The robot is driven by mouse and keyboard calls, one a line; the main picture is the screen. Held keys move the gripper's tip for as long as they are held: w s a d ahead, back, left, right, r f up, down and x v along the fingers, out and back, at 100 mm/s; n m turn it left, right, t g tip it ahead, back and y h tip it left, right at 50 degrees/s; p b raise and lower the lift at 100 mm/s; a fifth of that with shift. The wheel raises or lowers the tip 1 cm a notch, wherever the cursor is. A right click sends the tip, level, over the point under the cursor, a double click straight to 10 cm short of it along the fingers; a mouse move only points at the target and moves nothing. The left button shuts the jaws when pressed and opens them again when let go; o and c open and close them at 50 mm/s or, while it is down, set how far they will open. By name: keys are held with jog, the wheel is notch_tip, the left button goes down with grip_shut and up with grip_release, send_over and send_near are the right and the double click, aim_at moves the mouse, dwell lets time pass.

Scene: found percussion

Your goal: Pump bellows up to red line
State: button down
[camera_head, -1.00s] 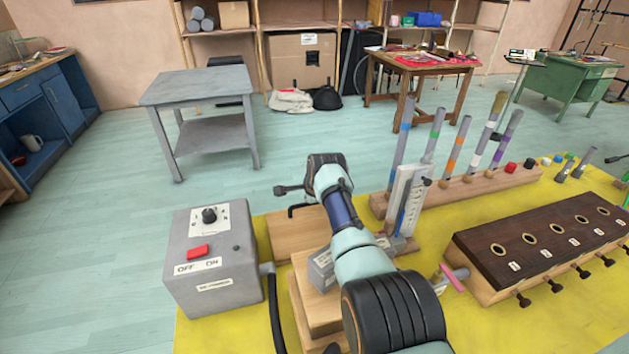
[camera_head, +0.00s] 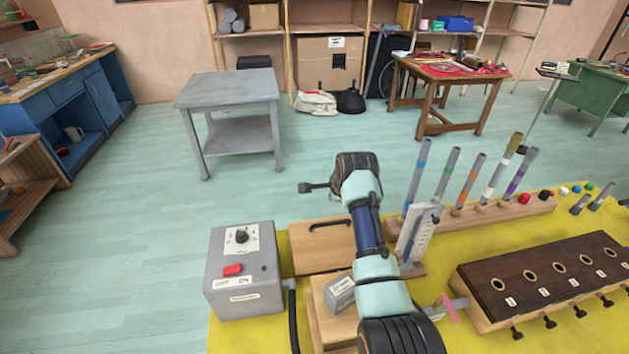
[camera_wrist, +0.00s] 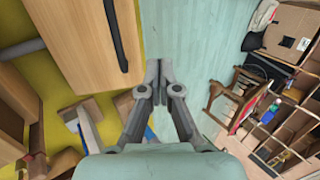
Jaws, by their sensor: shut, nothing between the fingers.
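A pale wooden board (camera_head: 308,258) with a black bar handle (camera_head: 330,223) lies left of my arm; it looks like the bellows top. In the wrist view the board (camera_wrist: 70,40) and handle (camera_wrist: 116,35) are at upper left. A white upright gauge panel (camera_head: 417,235) with a scale stands right of my arm. I cannot make out a red line on it. My gripper (camera_wrist: 157,82) is shut and empty, beside the board and apart from the handle, with floor beyond its tips. My arm partly hides the area between board and gauge.
A grey switch box (camera_head: 243,270) with a red button and a black hose stands at left. A rack of coloured tubes (camera_head: 480,185) and a dark wooden block with holes (camera_head: 545,270) are at right. Clear floor (camera_head: 130,180) lies beyond the yellow mat (camera_head: 480,343).

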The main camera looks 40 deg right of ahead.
jog(key=a+n+t, duration=0.1)
jog(key=a+n, duration=0.3)
jog(key=a, duration=0.4)
jog(key=w+a+f+n+t, duration=0.1)
jog(key=a+n, duration=0.3)
jog(key=a, duration=0.5)
jog(key=w+a+f+n+t+y, duration=0.1)
jog(key=a+n, duration=0.3)
jog(key=a, duration=0.5)
jog(key=shift+a+f+t, duration=0.15)
jog(key=shift+f+t, duration=0.1)
jog(key=shift+t, duration=0.05)
jog(key=s+a+r+n+t+y+p, duration=0.1)
jog(key=s+a+r+n+t+y, duration=0.15)
jog(key=s+a+n, duration=0.6)
jog(key=s+a+r+n+t+y+p, duration=0.1)
jog(key=s+a+r+n, duration=0.35)
jog(key=s+a, duration=0.65)
notch_tip(320, 180, up, 36)
jog(key=w+a+p, duration=0.1)
jog(key=w+p, duration=0.1)
jog(key=p, duration=3.4)
jog(key=shift+f+h, duration=0.15)
jog(key=shift+h, duration=0.2)
jog(key=shift+w, duration=0.1)
